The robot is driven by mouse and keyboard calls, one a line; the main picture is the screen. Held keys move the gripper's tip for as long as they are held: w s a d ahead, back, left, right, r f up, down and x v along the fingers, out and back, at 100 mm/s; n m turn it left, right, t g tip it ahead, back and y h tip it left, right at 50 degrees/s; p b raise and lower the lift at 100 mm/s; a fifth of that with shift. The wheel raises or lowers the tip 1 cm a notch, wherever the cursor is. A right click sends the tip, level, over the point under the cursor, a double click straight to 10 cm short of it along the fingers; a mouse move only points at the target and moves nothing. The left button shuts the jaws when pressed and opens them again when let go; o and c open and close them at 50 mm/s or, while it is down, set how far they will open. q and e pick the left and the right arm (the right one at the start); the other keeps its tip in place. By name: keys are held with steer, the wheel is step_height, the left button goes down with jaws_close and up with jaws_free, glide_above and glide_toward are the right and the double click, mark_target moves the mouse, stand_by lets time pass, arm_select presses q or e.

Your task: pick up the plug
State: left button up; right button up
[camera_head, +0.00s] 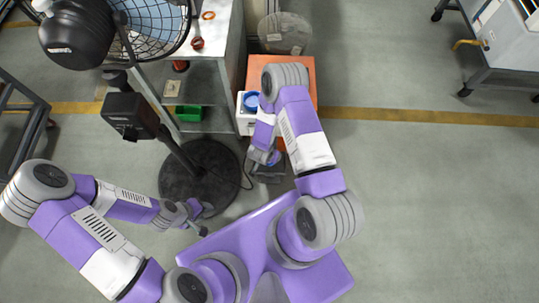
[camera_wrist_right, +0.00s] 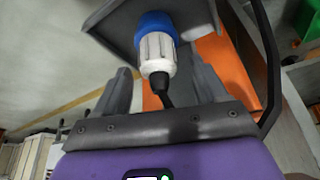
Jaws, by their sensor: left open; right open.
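The plug (camera_wrist_right: 157,50) has a blue end and a ribbed white body, with a black cable coming from its near end. In the right wrist view it lies between the two grey fingers of my right gripper (camera_wrist_right: 163,74). The fingers are apart, with visible gaps on both sides of the plug. In the head view my right gripper (camera_head: 263,158) points down beside the orange stand, and I cannot make out the plug there. My left gripper (camera_head: 203,219) is open and empty, low over the floor near the round black base.
A grey bracket (camera_wrist_right: 111,26) surrounds the plug's blue end. An orange stand (camera_head: 305,75) bears a white box (camera_head: 245,124) with a blue round part. A fan (camera_head: 150,20) on a black base (camera_head: 176,178) stands left.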

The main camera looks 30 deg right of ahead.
steer(key=shift+w+d+f, duration=0.2)
steer(key=shift+f, duration=0.45)
steer(key=shift+r, duration=0.1)
steer(key=shift+c, duration=0.5)
steer(key=c, duration=1.1)
steer(key=shift+o, duration=0.2)
steer(key=shift+r, duration=0.1)
